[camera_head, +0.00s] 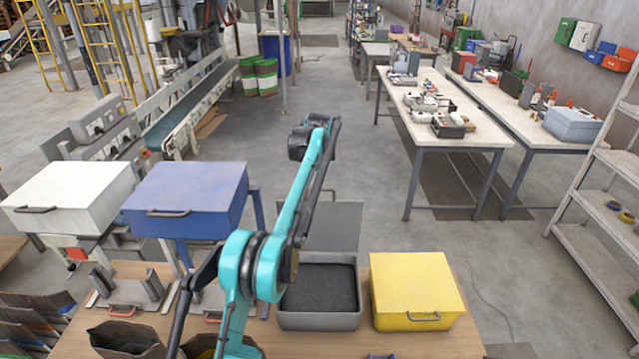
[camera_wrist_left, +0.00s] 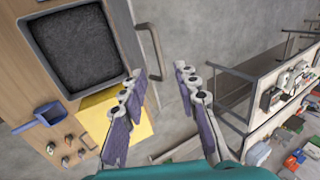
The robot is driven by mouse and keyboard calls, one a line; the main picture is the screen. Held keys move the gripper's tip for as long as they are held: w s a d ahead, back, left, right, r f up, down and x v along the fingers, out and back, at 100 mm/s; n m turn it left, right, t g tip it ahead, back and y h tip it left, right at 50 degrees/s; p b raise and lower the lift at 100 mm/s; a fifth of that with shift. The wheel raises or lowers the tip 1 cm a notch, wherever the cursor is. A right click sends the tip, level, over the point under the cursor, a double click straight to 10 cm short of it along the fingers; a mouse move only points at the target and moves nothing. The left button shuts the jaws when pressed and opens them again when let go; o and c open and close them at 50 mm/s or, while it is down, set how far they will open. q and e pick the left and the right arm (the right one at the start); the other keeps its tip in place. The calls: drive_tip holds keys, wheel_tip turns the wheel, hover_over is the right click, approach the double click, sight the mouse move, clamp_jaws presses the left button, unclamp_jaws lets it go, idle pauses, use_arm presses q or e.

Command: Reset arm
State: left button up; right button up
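My left arm (camera_head: 298,195) is a teal and black arm that rises from the bottom of the head view. It bends at a large joint and reaches up past the far edge of the bench, with a dark end joint at the top. The fingers of its gripper cannot be made out in the head view. In the left wrist view my left gripper (camera_wrist_left: 160,72) is open, its two fingers wide apart with nothing between them. My right gripper shows in neither view.
A grey tray of black pellets (camera_head: 320,318) and a yellow lidded box (camera_head: 415,290) stand on the wooden bench (camera_head: 300,345). Blue (camera_head: 190,200) and white (camera_head: 70,197) boxes stand left. In the wrist view, a blue scoop (camera_wrist_left: 48,115) lies on the bench.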

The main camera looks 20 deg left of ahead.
use_arm(q)
drive_tip(key=shift+s+d+r, duration=0.1)
drive_tip(key=shift+s+r, duration=0.15)
drive_tip(key=shift+r, duration=0.3)
drive_tip(key=s+d+f+n+b, duration=0.2)
drive_tip(key=s+b, duration=0.3)
drive_tip(key=s, duration=0.3)
drive_tip(key=s+d+f+n+t+b, duration=0.1)
drive_tip(key=s+d+f+n+b, duration=0.2)
drive_tip(key=s, duration=0.4)
drive_tip(key=s+f+n+b, duration=0.1)
drive_tip(key=s+n+b, duration=0.1)
drive_tip(key=s+b, duration=0.5)
drive_tip(key=s+d+f+n+b, duration=0.1)
drive_tip(key=s+f+n+b, duration=0.1)
drive_tip(key=s+f, duration=0.6)
drive_tip(key=s+d+f+n+h+b, duration=0.1)
drive_tip(key=s+f+n+b, duration=0.2)
drive_tip(key=s+f, duration=0.6)
drive_tip(key=s+d+f+n+t+b, duration=0.1)
drive_tip(key=s+f+n+b, duration=0.1)
drive_tip(key=s+f+b, duration=0.3)
drive_tip(key=s+f, duration=0.3)
drive_tip(key=s, duration=0.1)
drive_tip(key=shift+d+f+n+b, duration=0.25)
drive_tip(key=shift+d+n+b, duration=0.05)
drive_tip(key=shift+n, duration=0.1)
